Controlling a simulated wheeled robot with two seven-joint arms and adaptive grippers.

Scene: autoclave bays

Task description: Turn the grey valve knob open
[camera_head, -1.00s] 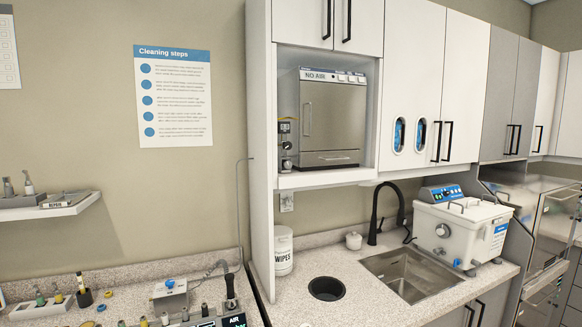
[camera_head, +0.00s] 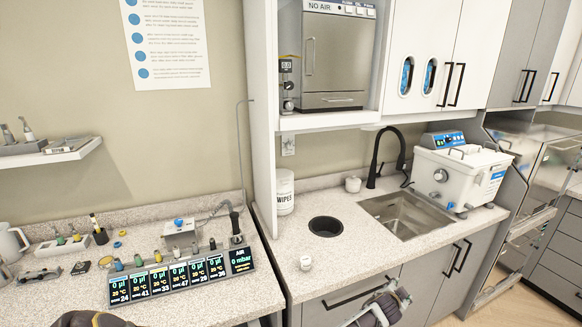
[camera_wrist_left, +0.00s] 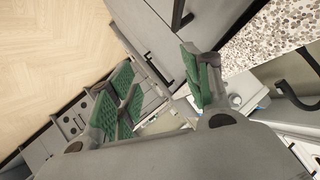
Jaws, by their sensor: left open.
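The valve assembly (camera_head: 287,85) stands on the shelf, in the narrow gap left of the steel autoclave (camera_head: 333,60). It has a small display reading about 0.0 and a small round grey knob (camera_head: 288,104) low on its front. The knob's exact position is too small to tell. My left gripper (camera_head: 392,296) is low in front of the sink cabinet, well below and right of the valve. In the left wrist view its green-padded fingers (camera_wrist_left: 165,90) are apart with nothing between them. My right gripper does not show.
The shelf bay has a white side panel (camera_head: 262,110) on its left. Below are a wipes tub (camera_head: 284,191), a faucet (camera_head: 374,160), a sink (camera_head: 405,212) and a small white jar (camera_head: 305,262). A white tank (camera_head: 462,172) stands right. A pipette bench (camera_head: 130,245) with displays lies left.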

